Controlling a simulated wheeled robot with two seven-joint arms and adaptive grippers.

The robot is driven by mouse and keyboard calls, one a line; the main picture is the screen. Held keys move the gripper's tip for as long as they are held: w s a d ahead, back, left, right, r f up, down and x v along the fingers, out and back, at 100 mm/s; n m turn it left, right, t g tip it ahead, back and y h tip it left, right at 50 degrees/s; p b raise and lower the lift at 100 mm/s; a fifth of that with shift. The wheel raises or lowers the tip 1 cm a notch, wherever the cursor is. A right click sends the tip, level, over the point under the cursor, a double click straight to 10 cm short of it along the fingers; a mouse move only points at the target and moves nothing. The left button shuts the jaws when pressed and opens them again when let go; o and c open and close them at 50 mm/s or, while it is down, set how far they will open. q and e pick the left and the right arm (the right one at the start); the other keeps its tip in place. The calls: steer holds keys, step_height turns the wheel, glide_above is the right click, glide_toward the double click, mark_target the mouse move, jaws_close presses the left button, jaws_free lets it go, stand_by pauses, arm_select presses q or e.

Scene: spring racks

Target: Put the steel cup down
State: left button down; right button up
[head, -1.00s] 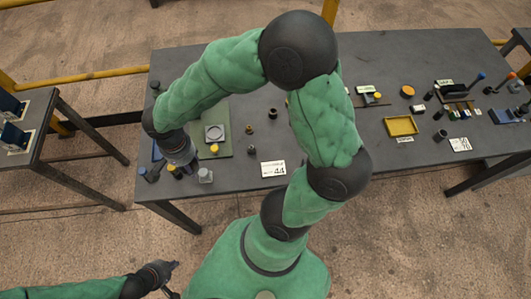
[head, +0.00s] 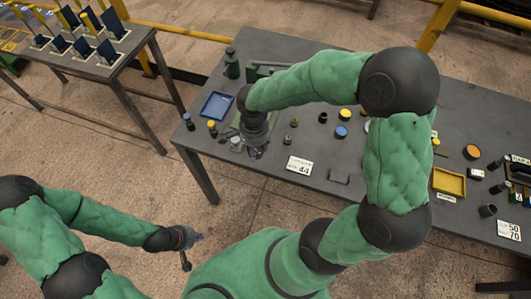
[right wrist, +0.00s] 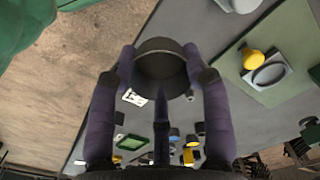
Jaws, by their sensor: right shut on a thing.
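The steel cup (right wrist: 160,64) shows in the right wrist view as a dark grey round cup with its open mouth towards the camera. My right gripper (right wrist: 160,78) is shut on it, with a purple finger on each side. In the head view my right gripper (head: 257,143) is over the left part of the grey table (head: 300,50); the cup is mostly hidden there. I cannot tell the gap between cup and table. My left gripper (head: 187,240) is away from the table, over the floor; its fingers are too small to read.
A green mat (right wrist: 231,75) with a grey plate (right wrist: 268,75) and yellow knob lies beside the cup in the right wrist view. A blue tray (head: 216,105), a white number card (head: 299,165) and a yellow tray (head: 449,182) are on the table. Several small parts stand between them.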

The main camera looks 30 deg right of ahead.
steer(key=b, duration=0.1)
glide_above(265, 156)
steer(key=f, duration=0.5)
steer(key=shift+s+a+f, duration=0.1)
steer(key=shift+a+f, duration=0.1)
steer(key=f+b, duration=0.1)
steer(key=f, duration=0.2)
steer(key=shift+d+f+b, duration=0.2)
steer(key=shift+f+b, duration=0.1)
steer(key=shift+b, duration=0.1)
steer(key=shift+r, duration=0.1)
steer(key=o, duration=1.2)
